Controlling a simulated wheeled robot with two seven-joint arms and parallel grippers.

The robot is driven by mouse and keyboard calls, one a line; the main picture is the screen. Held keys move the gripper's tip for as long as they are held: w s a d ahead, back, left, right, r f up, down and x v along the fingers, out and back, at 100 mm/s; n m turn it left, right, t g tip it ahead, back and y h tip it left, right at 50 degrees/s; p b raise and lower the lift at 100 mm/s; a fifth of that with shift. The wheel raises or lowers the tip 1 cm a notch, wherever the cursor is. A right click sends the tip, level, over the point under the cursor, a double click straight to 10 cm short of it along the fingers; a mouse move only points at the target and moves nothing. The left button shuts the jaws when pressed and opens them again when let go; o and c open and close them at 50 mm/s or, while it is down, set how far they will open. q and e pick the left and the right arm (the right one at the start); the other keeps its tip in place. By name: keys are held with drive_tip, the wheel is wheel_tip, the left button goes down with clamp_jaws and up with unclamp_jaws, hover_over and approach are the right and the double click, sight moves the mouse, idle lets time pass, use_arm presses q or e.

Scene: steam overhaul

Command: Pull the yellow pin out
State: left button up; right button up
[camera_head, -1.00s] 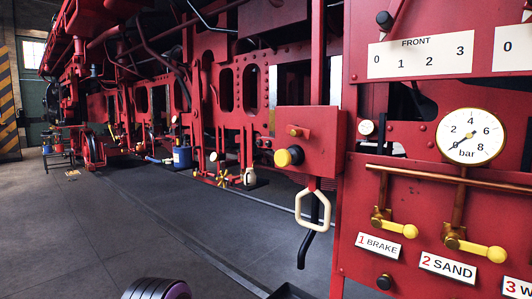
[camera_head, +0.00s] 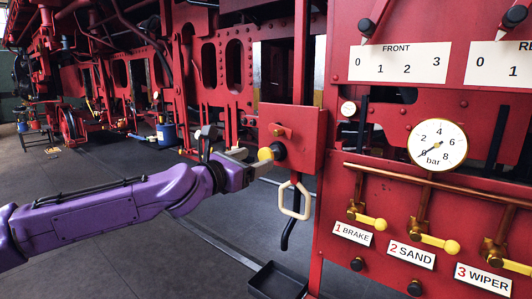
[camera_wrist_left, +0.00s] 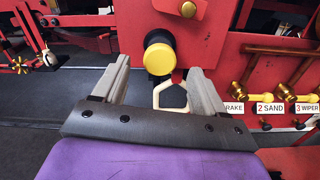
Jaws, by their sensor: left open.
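The yellow pin (camera_head: 265,154) has a round yellow head on a black collar. My left gripper (camera_head: 250,162) is open, just left of the pin head. In the left wrist view its two grey fingers (camera_wrist_left: 158,72) stand apart, one on each side of the head in the picture. My right gripper is not in view.
A cream loop handle (camera_head: 295,200) hangs below the box, with a black tray (camera_head: 278,280) under it. To the right is a red panel with a pressure gauge (camera_head: 437,146) and yellow-knobbed levers (camera_head: 373,223). The grey floor (camera_head: 120,265) is clear on the left.

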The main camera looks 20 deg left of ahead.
sight(264, 156)
use_arm(q)
drive_tip(key=p+x, duration=0.1)
drive_tip(key=x, duration=0.4)
drive_tip(key=shift+w+d, duration=0.15)
drive_tip(key=shift+w, duration=0.15)
drive_tip(key=shift+f, duration=0.1)
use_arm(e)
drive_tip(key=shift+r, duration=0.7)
